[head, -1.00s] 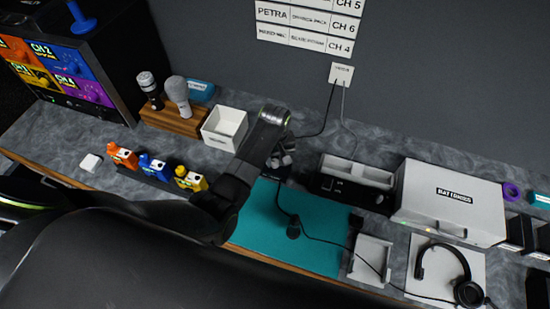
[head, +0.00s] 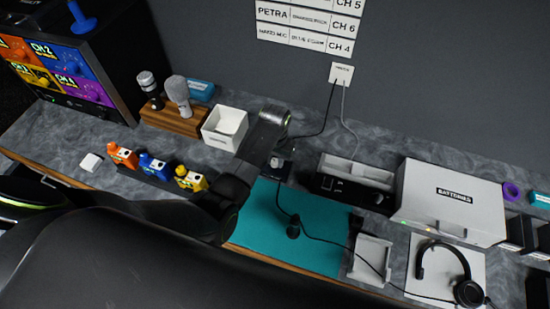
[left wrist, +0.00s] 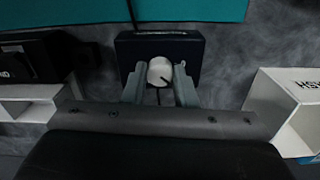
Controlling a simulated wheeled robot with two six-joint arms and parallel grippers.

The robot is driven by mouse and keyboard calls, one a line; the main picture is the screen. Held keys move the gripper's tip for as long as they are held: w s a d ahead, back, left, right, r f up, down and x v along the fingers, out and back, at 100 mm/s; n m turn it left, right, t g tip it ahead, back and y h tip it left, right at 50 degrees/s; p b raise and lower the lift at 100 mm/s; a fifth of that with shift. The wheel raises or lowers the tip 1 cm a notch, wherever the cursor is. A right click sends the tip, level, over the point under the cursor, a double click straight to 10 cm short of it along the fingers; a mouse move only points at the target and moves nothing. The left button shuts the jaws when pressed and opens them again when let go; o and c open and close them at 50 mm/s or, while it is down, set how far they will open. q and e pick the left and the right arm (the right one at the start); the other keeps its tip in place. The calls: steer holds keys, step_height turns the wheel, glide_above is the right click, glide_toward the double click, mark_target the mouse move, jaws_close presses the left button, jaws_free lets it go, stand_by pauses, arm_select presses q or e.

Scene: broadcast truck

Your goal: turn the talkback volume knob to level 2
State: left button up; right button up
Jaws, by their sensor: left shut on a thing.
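I cannot read any level marks. My right gripper is not in view.
The teal mat (head: 310,247) with a cable across it lies in front. A white bin (head: 224,128) stands left of the gripper, and a black unit with a tray (head: 355,180) stands to the right. Colored packs (head: 154,166) sit further left.

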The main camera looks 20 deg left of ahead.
arm_select(q)
steer(key=shift+w+m, duration=0.1)
steer(key=shift+m, duration=1.9)
steer(key=shift+r, duration=0.1)
steer(key=o, duration=1)
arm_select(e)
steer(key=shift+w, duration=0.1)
